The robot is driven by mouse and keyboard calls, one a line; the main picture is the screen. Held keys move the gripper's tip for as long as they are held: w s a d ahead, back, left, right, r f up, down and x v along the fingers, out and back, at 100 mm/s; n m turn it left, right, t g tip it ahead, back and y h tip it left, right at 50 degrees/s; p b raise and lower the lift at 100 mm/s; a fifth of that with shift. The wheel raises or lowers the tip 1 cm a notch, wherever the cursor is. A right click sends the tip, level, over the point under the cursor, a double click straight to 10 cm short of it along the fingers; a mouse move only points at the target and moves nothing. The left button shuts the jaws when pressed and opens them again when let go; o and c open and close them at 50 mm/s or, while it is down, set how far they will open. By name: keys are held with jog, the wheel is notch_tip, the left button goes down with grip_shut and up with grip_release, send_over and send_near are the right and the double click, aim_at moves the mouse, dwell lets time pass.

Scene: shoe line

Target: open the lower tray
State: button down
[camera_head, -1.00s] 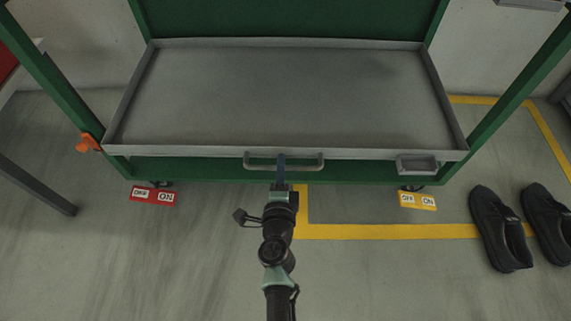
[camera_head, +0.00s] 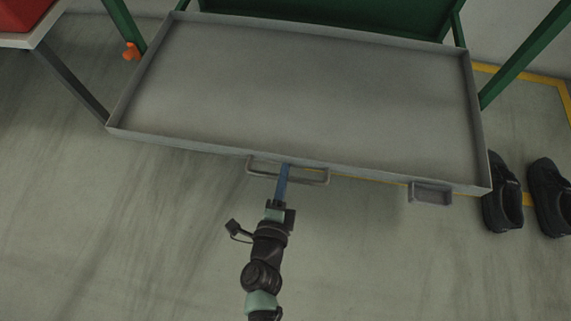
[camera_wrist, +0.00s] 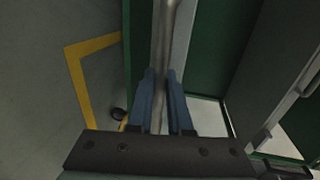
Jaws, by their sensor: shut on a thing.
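The lower tray (camera_head: 310,90) is a wide, shallow grey metal tray with a low rim. In the head view it sticks out from the green frame towards me and sits at a slight slant in the picture. Its bar handle (camera_head: 318,182) is on the front edge. My gripper (camera_head: 285,172) is at the left part of this handle, shut on it. In the wrist view the two blue fingers of my gripper (camera_wrist: 161,85) stand on either side of the grey handle bar (camera_wrist: 165,40). The tray is empty.
A small grey holder (camera_head: 431,193) is on the tray front at right. Black shoes (camera_head: 503,205) stand on the floor at right, close to the tray's corner. An orange part (camera_head: 131,51) is on the left green post. A table with a red object (camera_head: 22,14) is at upper left.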

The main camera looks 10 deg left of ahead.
jog(key=shift+s, duration=0.35)
jog(key=c, duration=0.8)
grip_release()
jog(key=shift+c, duration=0.2)
jog(key=p+v, duration=0.4)
jog(key=v, duration=0.9)
jog(key=shift+w, duration=0.1)
